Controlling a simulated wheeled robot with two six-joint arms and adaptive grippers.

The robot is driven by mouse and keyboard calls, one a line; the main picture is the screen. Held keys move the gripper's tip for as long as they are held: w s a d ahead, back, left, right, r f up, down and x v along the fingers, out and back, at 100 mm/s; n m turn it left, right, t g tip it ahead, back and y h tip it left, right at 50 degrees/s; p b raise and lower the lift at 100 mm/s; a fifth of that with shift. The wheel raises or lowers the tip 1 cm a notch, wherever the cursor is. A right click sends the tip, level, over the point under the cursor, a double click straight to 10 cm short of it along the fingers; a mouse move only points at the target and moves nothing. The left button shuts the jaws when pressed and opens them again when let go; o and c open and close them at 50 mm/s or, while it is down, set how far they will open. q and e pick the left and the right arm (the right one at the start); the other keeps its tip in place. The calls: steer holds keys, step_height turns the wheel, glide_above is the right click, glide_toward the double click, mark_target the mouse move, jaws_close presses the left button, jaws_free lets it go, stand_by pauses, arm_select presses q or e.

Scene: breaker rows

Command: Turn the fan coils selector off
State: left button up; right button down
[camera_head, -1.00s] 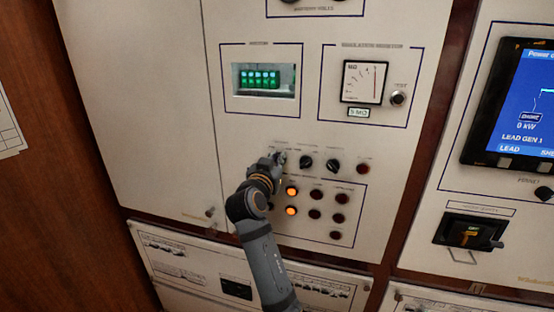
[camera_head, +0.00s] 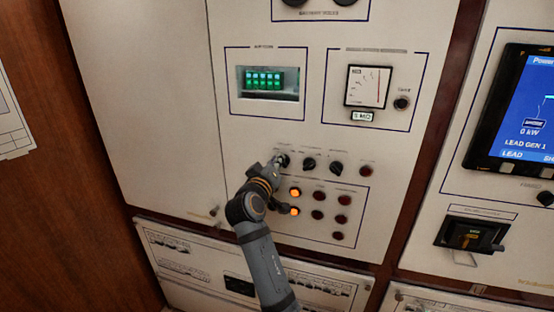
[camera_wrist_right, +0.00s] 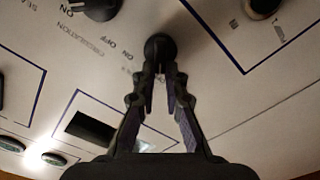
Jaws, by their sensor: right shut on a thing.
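A row of black rotary selectors runs across the middle of the pale panel (camera_head: 170,100). My right gripper (camera_head: 276,163) is at the leftmost one, a dark knob (camera_head: 284,159) partly hidden by the fingers. I take it as the fan coils selector, but its label is too small to read in the head view. In the right wrist view the fingers (camera_wrist_right: 161,72) close in on the round black knob (camera_wrist_right: 159,45), with ON and OFF lettering beside it. The pointer's direction is hidden. My left gripper is out of view.
Two more black selectors (camera_head: 309,164) (camera_head: 336,168) and a red lamp (camera_head: 366,171) stand to the right. Lit orange buttons (camera_head: 295,192) and dark red ones sit just below. A meter (camera_head: 367,86) is above. A screen (camera_head: 522,105) and a breaker handle (camera_head: 470,237) are at the right.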

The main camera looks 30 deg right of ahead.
steer(key=shift+f+n, duration=0.2)
steer(key=shift+n, duration=0.4)
steer(key=c, duration=1.4)
jaws_free()
steer(key=shift+w, duration=0.1)
glide_toward(280, 124)
steer(key=x, duration=0.6)
